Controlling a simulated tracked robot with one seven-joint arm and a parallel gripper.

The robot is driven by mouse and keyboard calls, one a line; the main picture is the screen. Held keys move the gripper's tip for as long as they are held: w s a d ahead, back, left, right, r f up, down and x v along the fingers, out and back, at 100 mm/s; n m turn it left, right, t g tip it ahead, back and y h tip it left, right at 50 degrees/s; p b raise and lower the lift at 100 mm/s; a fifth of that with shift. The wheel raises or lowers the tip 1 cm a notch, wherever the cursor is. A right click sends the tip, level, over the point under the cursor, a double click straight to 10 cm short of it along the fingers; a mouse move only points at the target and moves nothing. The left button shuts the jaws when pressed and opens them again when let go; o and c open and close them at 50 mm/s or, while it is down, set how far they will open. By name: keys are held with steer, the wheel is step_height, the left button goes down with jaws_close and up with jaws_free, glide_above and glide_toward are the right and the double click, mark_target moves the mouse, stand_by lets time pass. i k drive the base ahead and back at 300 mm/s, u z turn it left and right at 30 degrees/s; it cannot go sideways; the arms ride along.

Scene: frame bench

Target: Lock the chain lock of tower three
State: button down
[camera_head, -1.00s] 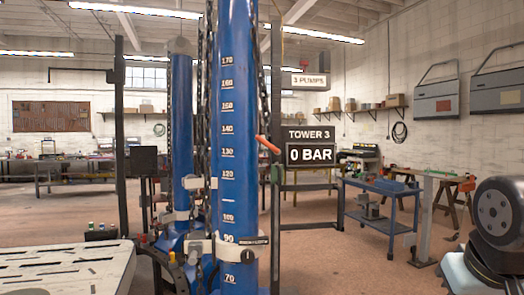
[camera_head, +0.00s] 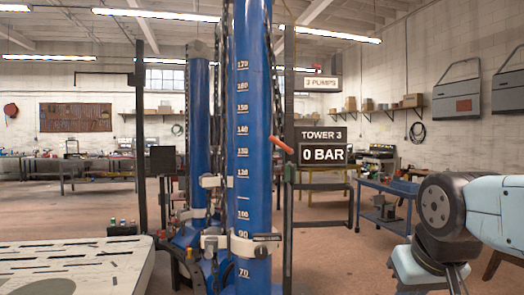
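The blue tower (camera_head: 249,130) with a white scale stands upright in the middle, beside a sign (camera_head: 321,146) reading TOWER 3 and 0 BAR. A white collar (camera_head: 243,245) rings it near the 90 mark, with a dark handle on its right side. A dark chain (camera_head: 217,95) hangs along the tower's left side. Which part is the chain lock, and whether it is locked, I cannot tell. My arm shows at the right, well apart from the tower. My gripper's fingers cannot be made out in the picture.
A second blue tower (camera_head: 198,120) stands behind to the left. A slotted pale worktable (camera_head: 75,268) fills the lower left. An orange lever (camera_head: 281,145) juts out right of the tower. A blue bench (camera_head: 383,205) stands behind at the right. Floor between tower and bench looks clear.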

mark_target(289, 151)
steer(key=u, duration=0.1)
steer(key=i, duration=1)
steer(key=z, duration=0.1)
